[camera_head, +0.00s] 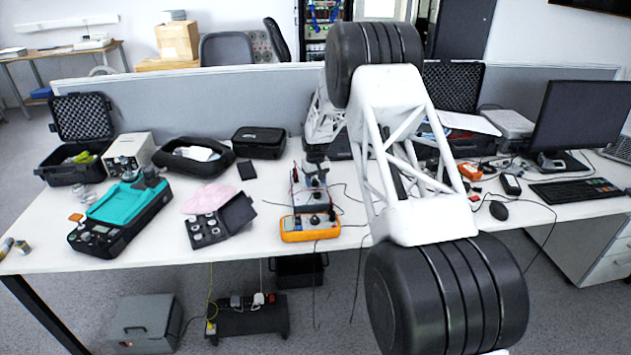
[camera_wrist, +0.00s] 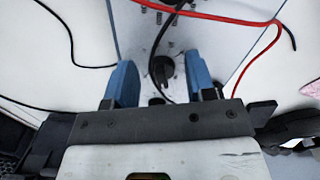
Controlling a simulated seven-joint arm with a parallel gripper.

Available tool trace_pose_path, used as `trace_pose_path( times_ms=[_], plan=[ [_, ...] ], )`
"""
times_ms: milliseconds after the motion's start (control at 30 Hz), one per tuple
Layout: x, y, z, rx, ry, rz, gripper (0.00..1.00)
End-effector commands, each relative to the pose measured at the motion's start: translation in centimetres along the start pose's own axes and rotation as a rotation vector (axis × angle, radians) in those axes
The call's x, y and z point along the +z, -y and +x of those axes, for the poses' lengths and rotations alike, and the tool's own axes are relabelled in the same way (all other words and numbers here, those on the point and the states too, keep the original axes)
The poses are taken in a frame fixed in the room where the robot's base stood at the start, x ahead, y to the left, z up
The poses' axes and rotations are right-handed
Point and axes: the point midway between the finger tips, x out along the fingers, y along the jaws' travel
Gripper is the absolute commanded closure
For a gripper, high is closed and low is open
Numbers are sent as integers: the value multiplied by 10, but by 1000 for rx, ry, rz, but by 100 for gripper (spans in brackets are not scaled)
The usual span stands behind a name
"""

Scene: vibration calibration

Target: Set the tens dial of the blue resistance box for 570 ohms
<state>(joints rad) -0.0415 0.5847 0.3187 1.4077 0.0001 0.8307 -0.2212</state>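The blue resistance box (camera_head: 311,201) stands on the table, left of my arm in the head view. Its grey top panel (camera_wrist: 135,28) fills the middle of the wrist view, with a black dial knob (camera_wrist: 162,70) and small metal terminals. My gripper (camera_wrist: 159,64) is over the panel. Its two blue fingers are open, one on each side of this knob, with gaps visible. In the head view my gripper (camera_head: 316,160) hides part of the box's top. Dial markings are too small to read, so I cannot tell which dial this is.
Red (camera_wrist: 225,18) and black leads cross the panel near my fingers. An orange instrument (camera_head: 310,228) stands directly in front of the box. An open black case of weights (camera_head: 222,220) and a teal-topped device (camera_head: 128,203) lie to the left. A monitor (camera_head: 583,115) stands far right.

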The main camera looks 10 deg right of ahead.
Motion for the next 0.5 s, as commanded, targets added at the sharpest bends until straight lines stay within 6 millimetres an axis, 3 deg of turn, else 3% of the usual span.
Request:
trace_pose_path(
  times_ms=[267, 500],
  plan=[
    [0, 0, -3, 0, -1, 0, 50],
    [0, 0, -21, 0, -1, 0, 50]
  ],
)
